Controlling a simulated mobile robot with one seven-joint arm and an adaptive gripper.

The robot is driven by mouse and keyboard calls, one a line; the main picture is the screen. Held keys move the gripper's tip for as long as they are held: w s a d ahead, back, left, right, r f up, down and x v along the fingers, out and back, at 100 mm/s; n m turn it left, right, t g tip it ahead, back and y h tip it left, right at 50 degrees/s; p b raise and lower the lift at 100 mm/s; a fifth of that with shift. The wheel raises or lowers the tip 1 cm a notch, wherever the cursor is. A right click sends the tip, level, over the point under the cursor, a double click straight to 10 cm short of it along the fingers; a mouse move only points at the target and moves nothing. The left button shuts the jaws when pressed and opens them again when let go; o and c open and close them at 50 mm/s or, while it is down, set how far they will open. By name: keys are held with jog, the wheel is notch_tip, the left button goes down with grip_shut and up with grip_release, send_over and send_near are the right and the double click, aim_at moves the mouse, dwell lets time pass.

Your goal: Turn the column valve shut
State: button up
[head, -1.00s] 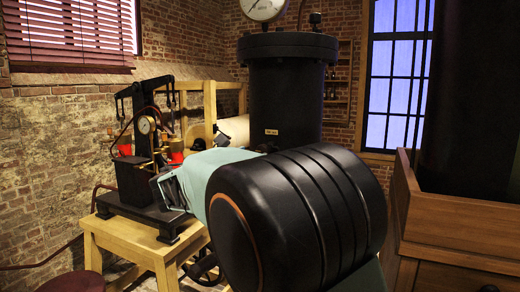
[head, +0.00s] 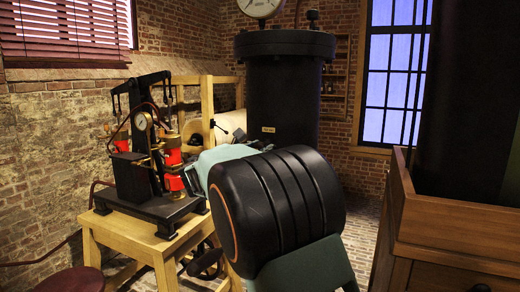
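A tall black column (head: 283,100) with a flanged top stands behind my arm, a round gauge (head: 260,6) above it and a small plate on its front. A small dark lever with a knob (head: 213,124) shows left of the column; I cannot tell if it is the column valve. A dark handwheel (head: 206,263) shows low beside the wooden stand, partly hidden. My gripper (head: 188,179) is at the end of my teal and black arm, by the red parts of the pump apparatus. It is mostly hidden behind my arm, and its fingers cannot be made out.
The black pump apparatus (head: 155,210) with a small gauge and red jars stands on a wooden stand (head: 130,236). A round dark red seat (head: 72,280) is at lower left. A wooden cabinet (head: 455,235) fills the right. Brick floor shows between my arm and the cabinet.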

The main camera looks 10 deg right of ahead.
jog(key=c, duration=0.6)
jog(key=shift+f+m+b, duration=0.2)
jog(key=shift+m+b, duration=0.2)
jog(key=shift+b, duration=0.3)
jog(key=m+b, duration=0.2)
jog(key=b, duration=0.1)
jog(key=shift+f, duration=0.15)
jog(key=m+b, duration=0.4)
jog(key=b, duration=0.1)
jog(key=shift+y, duration=0.3)
jog(key=m+b, duration=0.5)
jog(key=shift+f+m, duration=0.1)
jog(key=shift+m, duration=0.2)
jog(key=m+b, duration=0.4)
jog(key=shift+m+y, duration=0.3)
jog(key=shift+y, duration=0.1)
